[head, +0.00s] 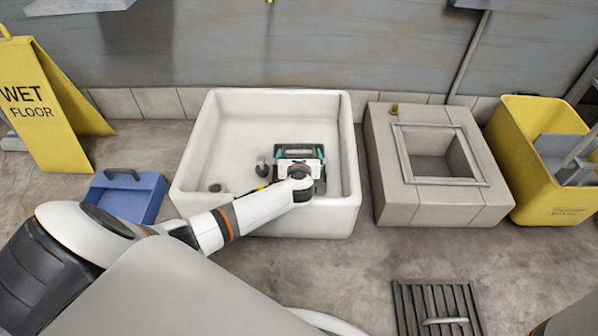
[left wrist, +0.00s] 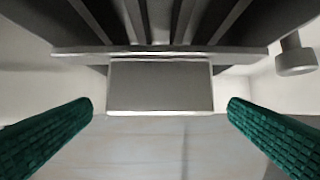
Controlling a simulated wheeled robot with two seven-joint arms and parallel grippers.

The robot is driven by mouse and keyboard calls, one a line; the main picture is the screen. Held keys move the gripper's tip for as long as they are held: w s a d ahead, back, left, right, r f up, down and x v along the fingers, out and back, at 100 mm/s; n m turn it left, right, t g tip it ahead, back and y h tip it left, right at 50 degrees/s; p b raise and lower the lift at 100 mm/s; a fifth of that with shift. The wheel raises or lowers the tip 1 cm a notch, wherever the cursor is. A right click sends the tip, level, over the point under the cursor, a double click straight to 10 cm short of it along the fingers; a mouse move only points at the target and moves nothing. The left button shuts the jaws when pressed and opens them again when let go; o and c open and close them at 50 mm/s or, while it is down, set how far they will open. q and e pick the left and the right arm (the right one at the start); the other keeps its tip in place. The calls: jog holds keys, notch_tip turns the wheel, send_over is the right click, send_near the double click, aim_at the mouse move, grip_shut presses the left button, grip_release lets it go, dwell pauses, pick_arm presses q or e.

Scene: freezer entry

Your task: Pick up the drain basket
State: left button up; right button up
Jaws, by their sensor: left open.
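The drain basket is a dark grey slatted piece in the white sink (head: 195,165), mostly hidden behind my left gripper in the head view. In the left wrist view the drain basket (left wrist: 160,85) fills the top, with its slats and a plain grey block that hangs between my fingers. My left gripper (head: 300,151) reaches into the sink and is open. Its green fingertips (left wrist: 160,106) stand on either side of the grey block, with a gap on both sides. My right gripper is not in view.
A grey knob-like fitting (head: 262,168) stands left of the gripper inside the sink. A blue dustpan (head: 130,198) and a yellow wet floor sign (head: 45,105) are at left. A concrete basin (head: 440,210) and yellow bucket (head: 545,205) are at right. A slatted floor grate (head: 405,300) lies in front.

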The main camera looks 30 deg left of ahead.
pick_arm(q)
jog(key=shift+r, duration=0.1)
jog(key=c, duration=1.5)
